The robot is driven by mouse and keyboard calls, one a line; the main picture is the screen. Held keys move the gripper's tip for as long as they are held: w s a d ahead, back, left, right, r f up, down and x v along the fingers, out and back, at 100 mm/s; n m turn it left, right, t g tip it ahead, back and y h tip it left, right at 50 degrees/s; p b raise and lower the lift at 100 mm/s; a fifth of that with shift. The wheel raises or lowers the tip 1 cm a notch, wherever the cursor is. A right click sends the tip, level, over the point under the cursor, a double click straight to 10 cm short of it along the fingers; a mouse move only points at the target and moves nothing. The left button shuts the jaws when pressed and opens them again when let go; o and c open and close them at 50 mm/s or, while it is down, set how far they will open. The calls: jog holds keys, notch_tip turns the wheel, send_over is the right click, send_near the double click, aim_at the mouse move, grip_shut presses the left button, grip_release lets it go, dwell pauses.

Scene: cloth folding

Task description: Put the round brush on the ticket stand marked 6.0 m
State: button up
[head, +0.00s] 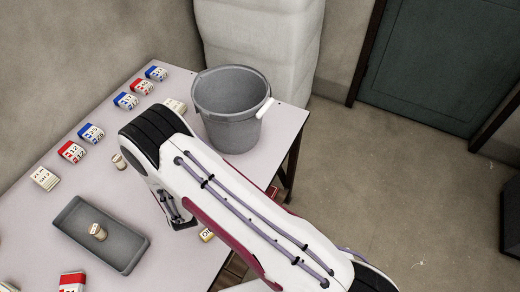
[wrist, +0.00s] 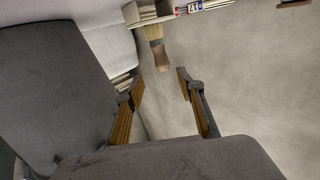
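In the wrist view, a brush (wrist: 156,50) with tan bristles at the top and a brown handle shows beyond my gripper (wrist: 160,80). The fingers are apart with nothing between their tips, and the brush handle is just ahead of the gap. In the head view my arm covers part of the table and I cannot make out the brush or the fingertips. Red, blue and white number blocks, such as the red one (head: 72,151) and the blue one (head: 91,133), stand along the left side. I cannot read a 6.0 m mark.
A grey bucket (head: 231,112) stands at the table's (head: 82,190) far right corner, beside my arm. A grey tray (head: 74,221) holds a small round beige object (head: 98,231). Another small one (head: 118,161) stands behind it. Bare floor (head: 410,190) lies to the right.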

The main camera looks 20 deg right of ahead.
jog(key=shift+w+r, duration=0.1)
jog(key=w+d+r+g+y, duration=0.1)
jog(key=w+d+r+g, duration=0.1)
jog(key=r, duration=0.4)
jog(key=w+d+r+g, duration=0.1)
jog(key=r+g, duration=0.1)
jog(key=r, duration=0.5)
jog(key=s+d+r+g+y, duration=0.1)
jog(key=s+d+r, duration=0.2)
jog(key=s+r, duration=0.15)
jog(key=s+d+r+g, duration=0.2)
jog(key=s+d+r, duration=0.2)
jog(key=r, duration=0.2)
jog(key=s+d+r+g, duration=0.1)
jog(key=s+d, duration=0.3)
jog(key=s, duration=0.7)
jog(key=s+d+r+g+h, duration=0.1)
jog(key=s+d, duration=0.4)
jog(key=s, duration=0.6)
jog(key=s+d+r+g+h, duration=0.1)
jog(key=s+d, duration=0.4)
jog(key=s, duration=0.6)
jog(key=shift+s+r+g, duration=0.15)
jog(key=shift+r+g, duration=0.35)
jog(key=shift+g, duration=0.7)
